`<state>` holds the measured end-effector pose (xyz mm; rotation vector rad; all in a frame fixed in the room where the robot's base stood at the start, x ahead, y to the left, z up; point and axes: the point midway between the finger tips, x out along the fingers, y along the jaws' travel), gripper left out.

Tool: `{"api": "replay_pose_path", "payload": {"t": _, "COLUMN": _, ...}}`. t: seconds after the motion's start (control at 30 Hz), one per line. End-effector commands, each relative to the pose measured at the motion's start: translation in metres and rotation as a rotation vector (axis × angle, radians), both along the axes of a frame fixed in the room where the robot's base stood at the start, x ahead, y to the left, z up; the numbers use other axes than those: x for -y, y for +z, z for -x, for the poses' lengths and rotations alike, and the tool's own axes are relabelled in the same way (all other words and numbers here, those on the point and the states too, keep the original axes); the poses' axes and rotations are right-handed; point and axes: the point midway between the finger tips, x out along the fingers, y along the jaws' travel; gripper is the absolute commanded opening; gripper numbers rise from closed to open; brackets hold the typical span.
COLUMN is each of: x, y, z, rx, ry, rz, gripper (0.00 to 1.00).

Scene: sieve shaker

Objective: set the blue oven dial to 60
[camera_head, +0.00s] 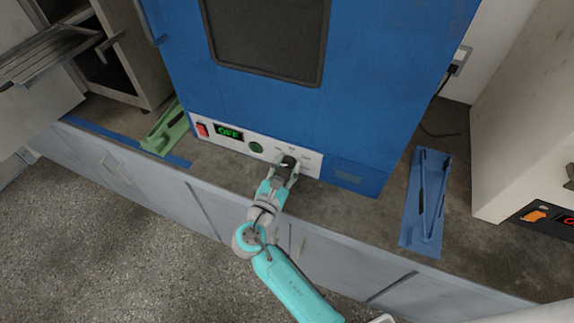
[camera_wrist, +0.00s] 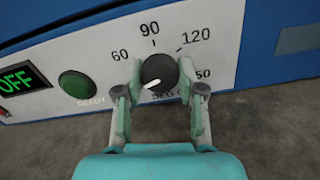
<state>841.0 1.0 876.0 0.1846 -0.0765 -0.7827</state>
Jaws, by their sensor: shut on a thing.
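The blue oven (camera_head: 375,95) stands on the counter, with a white control panel (camera_head: 312,162) along its lower front. Its black round dial (camera_wrist: 163,68) is at the panel's right part. The dial's white pointer mark faces down and left, below the printed 60 (camera_wrist: 120,55). The 90 and 120 are readable; the number at the right is partly covered. My gripper (camera_wrist: 160,73) is shut on the dial, with one finger on its left and one on its right. The green display (camera_wrist: 18,80) reads OFF. In the head view my gripper (camera_head: 287,165) reaches the panel from the front.
A green round button (camera_wrist: 75,84) sits left of the dial, and a red switch (camera_head: 202,129) is at the panel's left end. A green holder (camera_head: 165,132) and a blue holder (camera_head: 426,205) lie on the counter at either side of the oven. Another machine (camera_head: 530,130) stands at the right.

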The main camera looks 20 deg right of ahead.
Motion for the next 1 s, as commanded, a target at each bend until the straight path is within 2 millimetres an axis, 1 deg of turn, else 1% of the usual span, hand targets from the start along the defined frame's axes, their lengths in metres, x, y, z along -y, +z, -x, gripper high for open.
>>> {"api": "replay_pose_path", "payload": {"t": 0.6, "x": 0.0001, "y": -0.0001, "z": -0.0001, "rx": 0.398, "ry": 0.000, "rz": -0.398, "gripper": 0.04}}
{"api": "replay_pose_path", "payload": {"t": 1.0, "x": 0.0001, "y": -0.0002, "z": 0.0000, "rx": 0.562, "ry": 0.000, "rz": -0.562, "gripper": 0.04}}
